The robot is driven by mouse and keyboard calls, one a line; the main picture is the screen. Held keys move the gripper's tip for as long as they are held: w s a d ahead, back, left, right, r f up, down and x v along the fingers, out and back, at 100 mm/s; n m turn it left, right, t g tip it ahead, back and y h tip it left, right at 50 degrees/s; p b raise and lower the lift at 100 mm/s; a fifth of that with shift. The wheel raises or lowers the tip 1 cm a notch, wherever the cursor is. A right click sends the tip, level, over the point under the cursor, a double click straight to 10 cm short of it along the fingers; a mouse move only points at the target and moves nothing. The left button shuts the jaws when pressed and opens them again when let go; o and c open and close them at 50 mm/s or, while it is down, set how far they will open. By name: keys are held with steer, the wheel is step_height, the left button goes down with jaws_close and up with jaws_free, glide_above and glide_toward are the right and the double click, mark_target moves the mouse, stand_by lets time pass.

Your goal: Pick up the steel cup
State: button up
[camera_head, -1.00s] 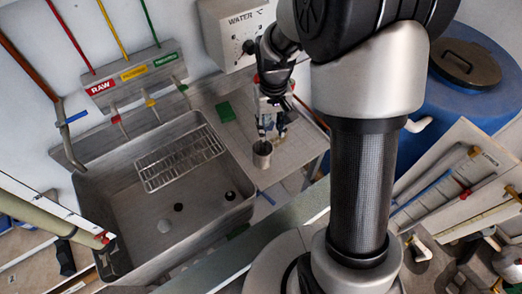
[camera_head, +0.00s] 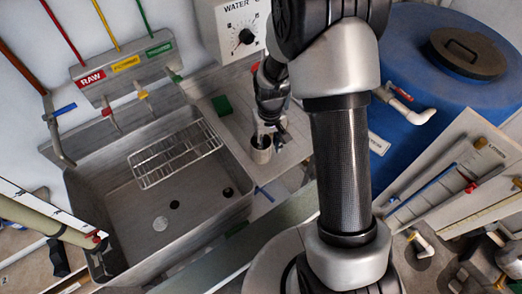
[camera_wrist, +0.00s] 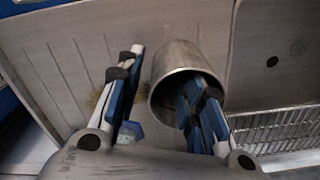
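The steel cup (camera_head: 262,156) stands on the drainboard just right of the sink in the head view. In the wrist view the cup (camera_wrist: 177,58) shows its open mouth towards the camera. My gripper (camera_head: 267,134) is right at the cup in the head view. In the wrist view my gripper (camera_wrist: 166,65) is open and straddles the cup's near wall: the right finger reaches into the mouth and the left finger is outside. A small gap shows between the left finger and the wall. The right fingertip is partly hidden inside the cup.
The sink (camera_head: 125,243) with a wire rack (camera_head: 178,152) lies left of the cup. A green block (camera_head: 222,105) sits behind it on the drainboard. Labelled taps (camera_head: 140,90) and a water control box (camera_head: 243,30) are on the wall. A blue tank (camera_head: 415,90) stands at the right.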

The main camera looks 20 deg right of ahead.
jaws_close()
stand_by(0.3)
steer(key=shift+r, duration=0.2)
